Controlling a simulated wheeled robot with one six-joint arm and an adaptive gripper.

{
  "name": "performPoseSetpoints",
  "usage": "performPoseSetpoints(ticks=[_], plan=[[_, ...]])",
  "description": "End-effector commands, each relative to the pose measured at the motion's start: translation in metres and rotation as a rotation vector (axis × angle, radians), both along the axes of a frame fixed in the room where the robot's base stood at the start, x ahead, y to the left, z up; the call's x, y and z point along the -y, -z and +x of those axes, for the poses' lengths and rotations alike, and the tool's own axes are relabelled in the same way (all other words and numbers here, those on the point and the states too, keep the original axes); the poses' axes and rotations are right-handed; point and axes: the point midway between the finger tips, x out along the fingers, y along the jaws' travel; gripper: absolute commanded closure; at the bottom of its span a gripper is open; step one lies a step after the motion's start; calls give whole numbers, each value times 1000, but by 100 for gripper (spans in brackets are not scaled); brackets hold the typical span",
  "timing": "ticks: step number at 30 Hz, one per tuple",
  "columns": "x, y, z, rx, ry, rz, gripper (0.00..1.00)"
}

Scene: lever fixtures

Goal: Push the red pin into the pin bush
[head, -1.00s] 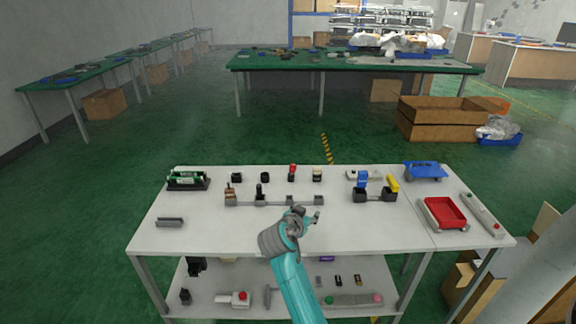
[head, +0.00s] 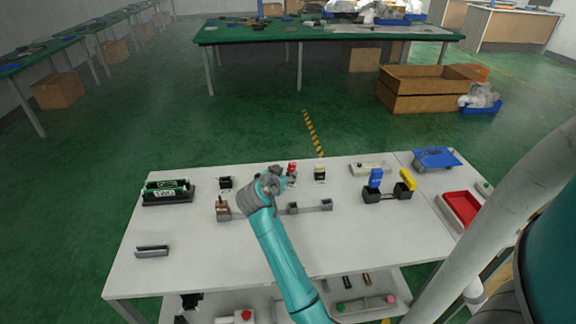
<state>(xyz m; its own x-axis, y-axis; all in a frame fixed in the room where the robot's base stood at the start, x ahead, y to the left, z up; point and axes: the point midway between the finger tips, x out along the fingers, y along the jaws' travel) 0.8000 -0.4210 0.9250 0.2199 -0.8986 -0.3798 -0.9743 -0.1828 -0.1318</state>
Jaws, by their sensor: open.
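The red pin (head: 292,167) stands upright at the back of the white table, its red top showing just beyond my gripper. A dark block lies below its red top, mostly hidden by my gripper; I cannot make out the pin bush separately or how deep the pin sits. My gripper (head: 287,181) is open, with its fingers close in front of the red pin. I cannot tell whether they touch it.
A black block (head: 320,174) with a pale top stands right of the pin, and another black block (head: 226,183) to the left. A grey rail (head: 312,206) with sockets lies in front. Blue (head: 376,178) and yellow (head: 408,179) levers stand at right.

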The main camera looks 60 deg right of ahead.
Motion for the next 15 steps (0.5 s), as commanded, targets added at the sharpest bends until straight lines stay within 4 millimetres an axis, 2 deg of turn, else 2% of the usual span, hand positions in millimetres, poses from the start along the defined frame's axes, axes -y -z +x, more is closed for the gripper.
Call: performPoseSetpoints(ticks=[3,15], plan=[[18,7,4,0,2,0,44],[50,20,12,0,2,0,44]])
